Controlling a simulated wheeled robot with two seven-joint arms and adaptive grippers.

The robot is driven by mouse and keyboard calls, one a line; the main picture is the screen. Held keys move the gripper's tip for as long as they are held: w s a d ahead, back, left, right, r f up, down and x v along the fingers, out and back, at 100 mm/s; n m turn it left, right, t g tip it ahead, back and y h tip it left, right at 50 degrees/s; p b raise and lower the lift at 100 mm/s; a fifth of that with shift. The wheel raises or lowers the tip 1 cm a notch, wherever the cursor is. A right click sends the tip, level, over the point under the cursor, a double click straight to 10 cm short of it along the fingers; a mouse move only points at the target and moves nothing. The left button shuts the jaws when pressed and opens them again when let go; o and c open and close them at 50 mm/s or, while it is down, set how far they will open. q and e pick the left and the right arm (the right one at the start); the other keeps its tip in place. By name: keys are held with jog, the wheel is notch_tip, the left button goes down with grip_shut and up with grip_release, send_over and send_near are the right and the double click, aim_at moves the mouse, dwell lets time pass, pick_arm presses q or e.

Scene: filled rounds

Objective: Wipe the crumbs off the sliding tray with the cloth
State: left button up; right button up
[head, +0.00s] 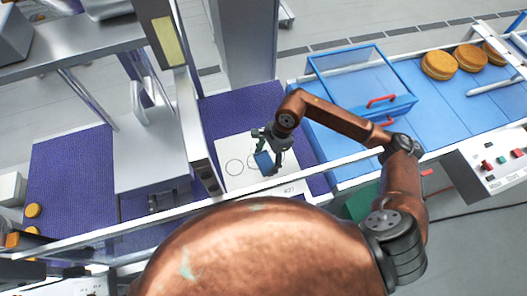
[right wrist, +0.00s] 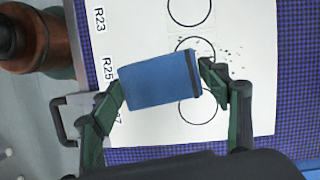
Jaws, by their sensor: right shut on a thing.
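The sliding tray (head: 235,178) is a white sheet with printed circles, lying over a purple belt; it also fills much of the right wrist view (right wrist: 245,110). My right gripper (head: 268,150) is shut on a folded blue cloth (head: 263,161), over the tray. In the right wrist view the cloth (right wrist: 158,80) sits between the two fingers and hides part of two circles. Dark crumbs (right wrist: 232,52) lie scattered on the tray beside the middle circle, right of the cloth. Whether the cloth touches the tray I cannot tell. My left gripper is not in view.
A grey handle (right wrist: 62,120) sticks out at the tray's edge. A blue conveyor (head: 345,140) with a clear-sided blue guard (head: 362,78) and round golden cakes (head: 440,66) lies to the right. A metal housing (head: 150,155) stands left of the tray. A control panel (head: 492,165) is far right.

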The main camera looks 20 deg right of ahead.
jog(key=shift+s+a+f, duration=0.3)
jog(key=shift+f, duration=0.35)
jog(key=shift+w+f+b, duration=0.3)
jog(key=shift+w+f, duration=0.15)
jog(key=shift+f, duration=0.2)
jog(key=shift+w+f, duration=0.3)
jog(key=shift+f, duration=0.3)
jog(key=shift+s+f+b, duration=0.35)
jog(key=shift+s+f, duration=0.05)
jog(key=shift+f, duration=0.3)
jog(key=shift+w+f, duration=0.15)
jog(key=shift+w, duration=0.1)
jog(key=shift+s, duration=0.15)
jog(key=shift+f+b, duration=0.3)
jog(key=shift+b, duration=0.05)
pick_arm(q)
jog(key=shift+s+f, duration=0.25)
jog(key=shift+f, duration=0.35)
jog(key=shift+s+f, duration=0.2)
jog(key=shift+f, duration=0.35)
pick_arm(e)
jog(key=shift+f, duration=0.1)
